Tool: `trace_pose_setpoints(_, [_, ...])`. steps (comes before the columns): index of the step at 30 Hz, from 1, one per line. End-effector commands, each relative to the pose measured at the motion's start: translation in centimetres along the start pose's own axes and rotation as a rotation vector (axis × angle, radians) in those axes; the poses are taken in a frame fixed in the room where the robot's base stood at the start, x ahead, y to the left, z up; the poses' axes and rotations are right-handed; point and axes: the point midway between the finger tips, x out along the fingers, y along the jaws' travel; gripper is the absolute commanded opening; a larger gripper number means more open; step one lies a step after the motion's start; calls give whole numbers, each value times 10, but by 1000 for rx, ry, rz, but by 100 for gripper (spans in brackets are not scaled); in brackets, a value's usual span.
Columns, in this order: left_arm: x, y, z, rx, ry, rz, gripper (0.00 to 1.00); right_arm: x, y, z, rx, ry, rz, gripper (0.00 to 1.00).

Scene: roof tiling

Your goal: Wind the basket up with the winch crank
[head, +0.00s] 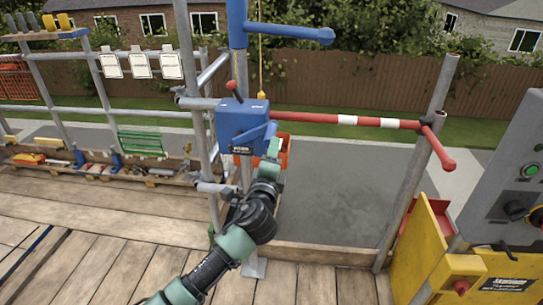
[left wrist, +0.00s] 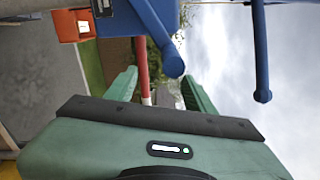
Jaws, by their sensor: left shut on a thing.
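The blue winch box (head: 242,122) is fixed to the scaffold post, with a small red lever on top. Its blue crank (head: 262,133) is on the front right and also shows in the left wrist view (left wrist: 160,30). The orange basket (head: 285,150) hangs behind the winch, partly hidden, and shows at upper left in the left wrist view (left wrist: 70,24). My right gripper is out of view.
A blue hoist arm (head: 290,33) reaches right above the winch, with a yellow rope (head: 261,50). A red and white bar (head: 345,118) spans the opening. Plank floor (head: 130,265) lies below.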

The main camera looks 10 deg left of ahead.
Motion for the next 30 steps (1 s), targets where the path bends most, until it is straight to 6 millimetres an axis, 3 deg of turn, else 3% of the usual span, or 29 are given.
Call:
trace_pose_setpoints(8, [-3, 3, 0, 1, -1, 7, 49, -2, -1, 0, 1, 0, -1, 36])
trace_pose_setpoints(30, [-55, 0, 0, 0, 1, 2, 49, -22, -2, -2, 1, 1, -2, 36])
